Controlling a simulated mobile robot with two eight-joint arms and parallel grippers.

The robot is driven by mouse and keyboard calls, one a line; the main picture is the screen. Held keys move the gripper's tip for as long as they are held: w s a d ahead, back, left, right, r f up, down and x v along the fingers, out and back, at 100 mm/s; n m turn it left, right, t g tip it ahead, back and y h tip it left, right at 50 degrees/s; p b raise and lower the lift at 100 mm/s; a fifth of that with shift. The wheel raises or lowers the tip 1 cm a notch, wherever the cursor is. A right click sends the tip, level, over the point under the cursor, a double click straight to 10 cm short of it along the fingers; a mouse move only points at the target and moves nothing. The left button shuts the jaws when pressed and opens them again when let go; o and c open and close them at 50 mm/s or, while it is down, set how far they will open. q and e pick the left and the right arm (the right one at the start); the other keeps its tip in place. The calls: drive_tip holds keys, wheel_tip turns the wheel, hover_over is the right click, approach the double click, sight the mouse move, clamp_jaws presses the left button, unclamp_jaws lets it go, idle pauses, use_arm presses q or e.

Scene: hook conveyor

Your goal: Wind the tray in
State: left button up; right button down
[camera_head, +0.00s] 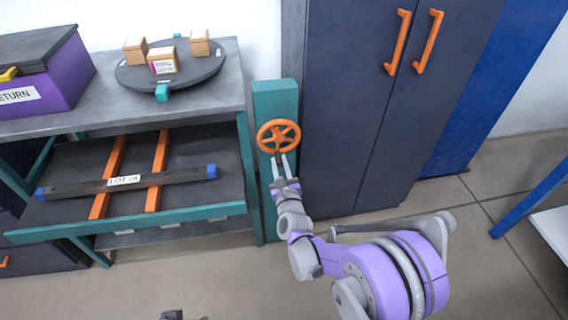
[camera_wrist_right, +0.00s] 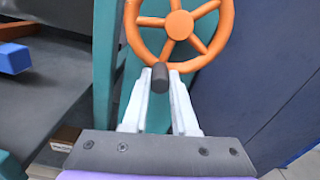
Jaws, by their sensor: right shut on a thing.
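An orange handwheel (camera_head: 278,136) is mounted on a teal post at the right end of the grey bench. Its dark knob (camera_wrist_right: 160,77) sits at the bottom of the rim in the right wrist view. My right gripper (camera_head: 278,160) is shut on this knob, a finger on either side. The tray (camera_head: 215,212), with a teal front edge, sticks out from under the bench top. A dark bar (camera_head: 80,188) with blue ends and a white label lies across two orange strips on it. A small dark part, perhaps my left gripper (camera_head: 172,315), shows at the bottom edge; its jaws are unclear.
A round dark turntable (camera_head: 190,82) with three small boxes stands on the bench top. A purple bin (camera_head: 55,85) marked RETURN is at the left. A dark cabinet (camera_head: 350,120) with orange handles is right of the post. The floor in front is mostly clear.

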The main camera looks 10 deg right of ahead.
drive_tip(key=shift+a+m, duration=0.4)
drive_tip(key=shift+m, duration=0.3)
drive_tip(key=shift+r, duration=0.1)
drive_tip(key=c, duration=0.7)
unclamp_jaws()
drive_tip(key=shift+s, duration=0.1)
drive_tip(key=s+p, duration=0.1)
drive_tip(key=s, duration=0.9)
drive_tip(key=shift+s+d, duration=0.15)
drive_tip(key=shift+s, duration=0.2)
